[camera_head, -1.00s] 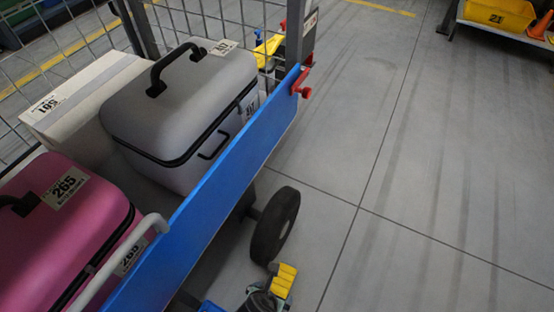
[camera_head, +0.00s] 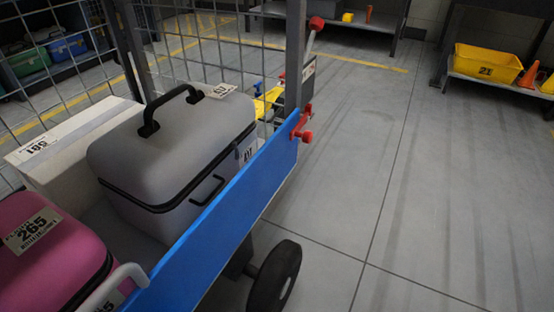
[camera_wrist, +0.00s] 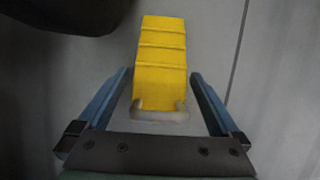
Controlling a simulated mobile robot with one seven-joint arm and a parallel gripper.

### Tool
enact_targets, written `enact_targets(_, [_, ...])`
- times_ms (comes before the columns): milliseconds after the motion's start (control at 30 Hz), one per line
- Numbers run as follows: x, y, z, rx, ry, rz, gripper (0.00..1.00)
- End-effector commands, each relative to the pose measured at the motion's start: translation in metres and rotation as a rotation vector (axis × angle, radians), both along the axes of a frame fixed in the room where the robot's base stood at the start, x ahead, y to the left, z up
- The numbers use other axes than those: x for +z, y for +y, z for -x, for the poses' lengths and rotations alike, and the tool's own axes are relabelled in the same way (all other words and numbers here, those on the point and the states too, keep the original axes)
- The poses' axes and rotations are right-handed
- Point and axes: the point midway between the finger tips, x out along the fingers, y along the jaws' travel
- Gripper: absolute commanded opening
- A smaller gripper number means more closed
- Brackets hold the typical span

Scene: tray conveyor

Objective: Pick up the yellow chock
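The yellow chock (camera_wrist: 161,60) shows in the wrist view as a ribbed yellow block with a pale handle-like bar (camera_wrist: 160,114) at its near end. It lies on the grey floor near a dark round shape, likely the cart wheel (camera_wrist: 70,12). My gripper (camera_wrist: 160,76) is open, with one blue finger on each side of the chock's near part. Gaps show between the fingers and the chock. In the head view neither the chock nor my gripper is in the picture; the cart's black wheel (camera_head: 275,278) shows at the bottom.
The cart's blue side panel (camera_head: 225,215) runs beside the wheel. The cart carries a grey case (camera_head: 170,150), a pink case (camera_head: 45,255) and a white box (camera_head: 75,140). A yellow bin (camera_head: 487,62) sits on a shelf at right. The floor right of the cart is clear.

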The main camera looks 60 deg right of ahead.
Motion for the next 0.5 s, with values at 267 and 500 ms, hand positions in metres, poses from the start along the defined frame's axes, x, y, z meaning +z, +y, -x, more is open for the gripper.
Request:
enact_targets(267, [0.0000,0.0003,0.0001,0.000,0.000,0.000,0.50])
enact_targets(500, [-0.0001,0.0005,0.0003,0.000,0.000,-0.001,0.06])
